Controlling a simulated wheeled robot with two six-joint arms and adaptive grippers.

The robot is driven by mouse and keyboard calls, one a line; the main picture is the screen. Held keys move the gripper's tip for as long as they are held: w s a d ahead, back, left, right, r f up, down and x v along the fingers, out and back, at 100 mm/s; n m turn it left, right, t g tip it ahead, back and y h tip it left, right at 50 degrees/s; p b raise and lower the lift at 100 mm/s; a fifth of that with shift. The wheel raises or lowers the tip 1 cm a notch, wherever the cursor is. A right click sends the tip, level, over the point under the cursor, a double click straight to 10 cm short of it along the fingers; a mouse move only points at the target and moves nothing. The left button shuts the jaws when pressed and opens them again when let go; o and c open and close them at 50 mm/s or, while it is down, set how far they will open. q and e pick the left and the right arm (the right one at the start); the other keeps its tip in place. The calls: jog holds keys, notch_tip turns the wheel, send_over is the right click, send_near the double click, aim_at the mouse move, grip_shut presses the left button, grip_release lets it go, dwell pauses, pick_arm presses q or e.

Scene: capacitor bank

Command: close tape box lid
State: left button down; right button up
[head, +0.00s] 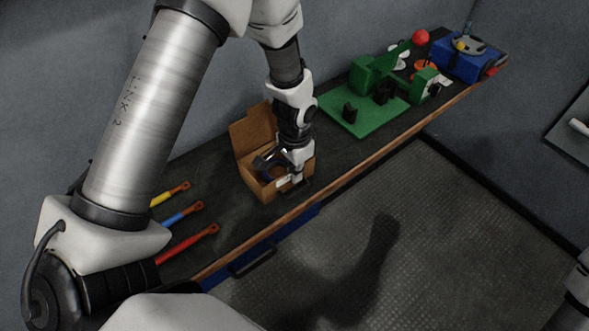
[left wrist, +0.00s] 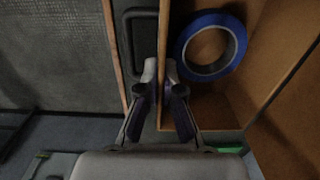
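The brown cardboard tape box (head: 262,188) stands on the dark bench, with its lid (head: 255,132) up at the back side. In the left wrist view, a blue tape roll (left wrist: 234,45) lies inside the box near its wall (left wrist: 254,75), and the raised lid (left wrist: 295,105) is at the right. My left gripper (head: 290,180) is at the front side of the box. In the left wrist view, its fingertips (left wrist: 160,72) are close together by the front wall's edge, with a narrow gap. Whether they grip the wall is unclear. My right gripper is out of view.
A green board with blocks (head: 362,115) and a blue box (head: 465,58) stand farther right. Bare bench (head: 215,170) shows beside the box.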

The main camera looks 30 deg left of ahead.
pick_arm(q)
jog(key=shift+s+d, duration=0.15)
jog(key=shift+d, duration=0.2)
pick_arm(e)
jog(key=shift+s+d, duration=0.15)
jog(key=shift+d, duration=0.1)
pick_arm(q)
jog(key=shift+a, duration=0.15)
jog(key=c, duration=1.2)
grip_release()
jog(key=shift+c, duration=0.2)
notch_tip(320, 180, up, 12)
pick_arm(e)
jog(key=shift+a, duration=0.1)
